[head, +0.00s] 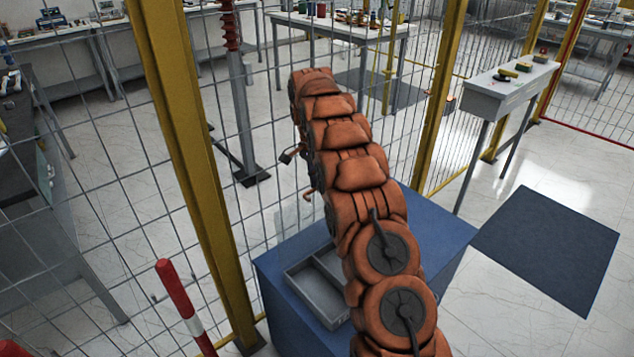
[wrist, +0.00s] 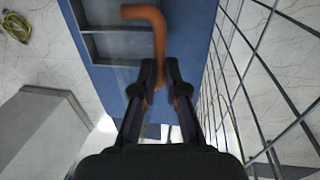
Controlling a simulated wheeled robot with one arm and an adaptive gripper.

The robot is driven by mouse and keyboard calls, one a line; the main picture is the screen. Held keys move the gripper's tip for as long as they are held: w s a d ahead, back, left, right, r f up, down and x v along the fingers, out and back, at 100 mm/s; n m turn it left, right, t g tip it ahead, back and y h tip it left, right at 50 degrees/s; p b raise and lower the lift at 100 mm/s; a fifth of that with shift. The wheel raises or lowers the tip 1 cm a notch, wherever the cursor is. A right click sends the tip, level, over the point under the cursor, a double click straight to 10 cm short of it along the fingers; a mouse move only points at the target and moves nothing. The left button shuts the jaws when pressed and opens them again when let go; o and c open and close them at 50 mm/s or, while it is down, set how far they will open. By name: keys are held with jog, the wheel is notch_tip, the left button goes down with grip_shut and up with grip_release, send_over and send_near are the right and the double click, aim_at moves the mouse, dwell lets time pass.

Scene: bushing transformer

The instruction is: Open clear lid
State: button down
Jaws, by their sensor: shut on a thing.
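In the wrist view my gripper (wrist: 160,80) has its two dark fingers closed on a bent orange rod (wrist: 157,40), like a handle. The rod runs up from between the fingertips and bends left at its top. I cannot make out the outline of a clear lid, nor how the rod joins it. A grey compartment tray (wrist: 112,31) lies beyond the rod on a blue top. The tray (head: 288,272) also shows in the head view, partly hidden by my orange arm. A small orange bent piece (head: 307,194) shows left of my arm there.
The blue cabinet (head: 445,230) stands under my arm. A wire mesh fence with a yellow post (head: 190,150) runs close behind and left of it. A red-and-white post (head: 180,300) is at the lower left. Open floor with a dark mat (head: 548,245) lies right.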

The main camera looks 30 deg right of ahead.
jog(key=c, duration=1.2)
grip_release()
jog(key=w+r+p, duration=0.4)
jog(key=r+p, duration=0.1)
jog(key=p, duration=0.1)
jog(key=shift+a+r+p, duration=0.3)
jog(key=shift+a+r, duration=0.1)
jog(key=shift+w+r+p, duration=0.15)
jog(key=shift+r+p, duration=0.1)
jog(key=shift+p, duration=0.45)
jog(key=shift+w+a+r+p, duration=0.15)
jog(key=shift+w+r+p, duration=0.35)
jog(key=shift+p, duration=0.7)
jog(key=shift+s, duration=0.15)
